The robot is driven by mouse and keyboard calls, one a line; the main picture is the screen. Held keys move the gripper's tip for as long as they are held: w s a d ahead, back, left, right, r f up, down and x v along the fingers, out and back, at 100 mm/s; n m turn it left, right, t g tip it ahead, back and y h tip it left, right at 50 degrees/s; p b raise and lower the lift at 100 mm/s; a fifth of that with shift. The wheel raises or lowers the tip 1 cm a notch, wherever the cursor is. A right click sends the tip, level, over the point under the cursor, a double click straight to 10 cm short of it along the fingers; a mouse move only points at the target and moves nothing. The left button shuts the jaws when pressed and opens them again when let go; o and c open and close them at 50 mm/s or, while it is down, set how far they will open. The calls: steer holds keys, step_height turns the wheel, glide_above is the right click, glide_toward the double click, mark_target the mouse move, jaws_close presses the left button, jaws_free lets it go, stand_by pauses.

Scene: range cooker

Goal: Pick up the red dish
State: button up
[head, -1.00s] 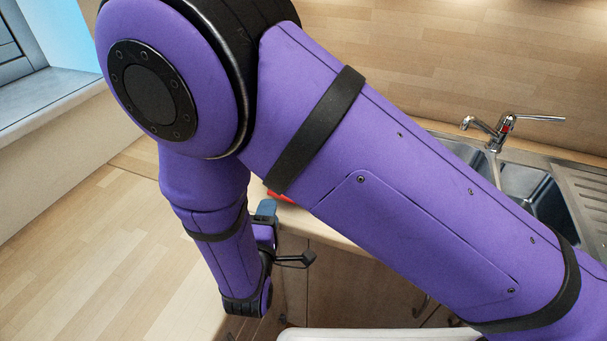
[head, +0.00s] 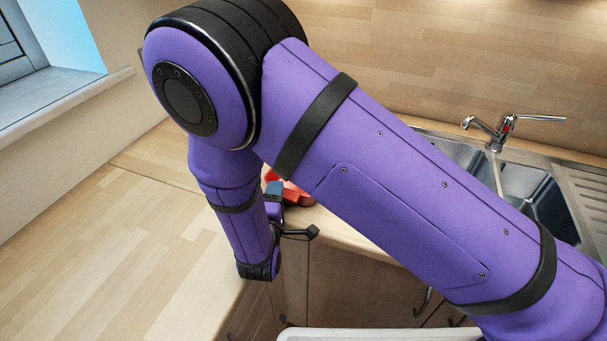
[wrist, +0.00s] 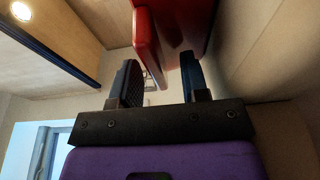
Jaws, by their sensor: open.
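The red dish (head: 299,192) shows in part on the worktop in the head view, beyond my forearm, with much of it hidden behind my arm. In the wrist view the dish (wrist: 182,22) fills the top middle, close ahead of the fingers. My gripper (wrist: 158,62) is open, with one dark finger on the left and one on the right. Part of the dish's near edge shows in the gap between the fingertips; I cannot tell whether either finger touches it. In the head view only a bluish finger of my gripper (head: 274,189) shows, right beside the dish.
A steel sink (head: 532,195) with a tap (head: 497,130) is at the right. The wooden worktop (head: 150,225) is bare on the left, below a window sill (head: 60,105). Cupboard fronts (head: 345,275) stand below the worktop edge.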

jaws_close()
steer(key=shift+r, duration=0.15)
